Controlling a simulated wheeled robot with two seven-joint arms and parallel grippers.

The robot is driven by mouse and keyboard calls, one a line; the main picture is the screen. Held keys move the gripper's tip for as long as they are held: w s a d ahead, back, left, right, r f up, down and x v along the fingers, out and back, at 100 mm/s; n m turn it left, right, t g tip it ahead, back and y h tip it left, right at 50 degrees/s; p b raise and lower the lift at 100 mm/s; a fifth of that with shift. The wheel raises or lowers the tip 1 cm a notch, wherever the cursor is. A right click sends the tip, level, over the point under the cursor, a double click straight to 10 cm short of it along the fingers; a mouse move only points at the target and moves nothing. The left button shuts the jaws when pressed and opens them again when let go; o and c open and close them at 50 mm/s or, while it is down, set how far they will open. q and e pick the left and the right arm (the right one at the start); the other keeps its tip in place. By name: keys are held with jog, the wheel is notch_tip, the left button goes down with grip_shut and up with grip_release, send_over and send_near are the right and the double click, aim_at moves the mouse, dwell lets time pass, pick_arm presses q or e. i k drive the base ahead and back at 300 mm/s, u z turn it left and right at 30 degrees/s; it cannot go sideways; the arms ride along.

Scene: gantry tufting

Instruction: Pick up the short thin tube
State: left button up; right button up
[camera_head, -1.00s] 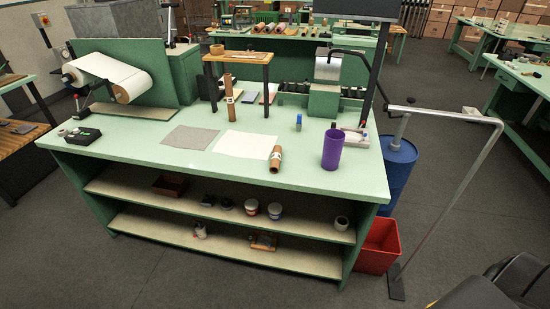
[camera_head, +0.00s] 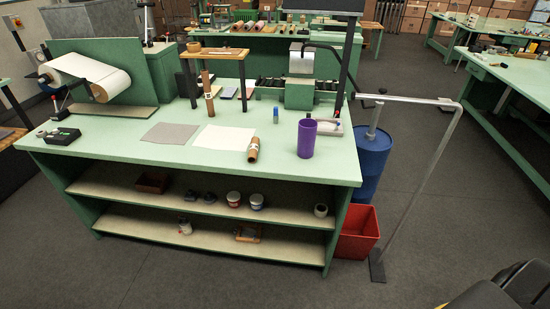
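A short brown tube (camera_head: 253,149) with a pale band is near the front edge of the green workbench (camera_head: 200,165), at the right edge of a white sheet (camera_head: 225,138). A taller, thin brown tube (camera_head: 208,92) with a pale band stands upright farther back, by the small wooden-topped stand (camera_head: 215,54). Neither of my grippers is in view. Nothing is seen touching either tube.
A purple cup (camera_head: 306,138) stands right of the short tube. A grey sheet (camera_head: 169,133) lies left of the white one. A blue drum (camera_head: 372,160), red bin (camera_head: 357,233) and metal pole stand (camera_head: 420,180) are on the right. Floor in front is clear.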

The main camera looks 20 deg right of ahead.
aim_at(253, 147)
jog(key=z, duration=0.5)
jog(key=k, duration=1.1)
jog(key=z, duration=1)
jog(key=i, duration=0.75)
jog(key=z, duration=0.6)
jog(key=i, duration=0.9)
jog(key=u, duration=0.75)
jog(key=i, duration=0.95)
jog(key=u, duration=0.85)
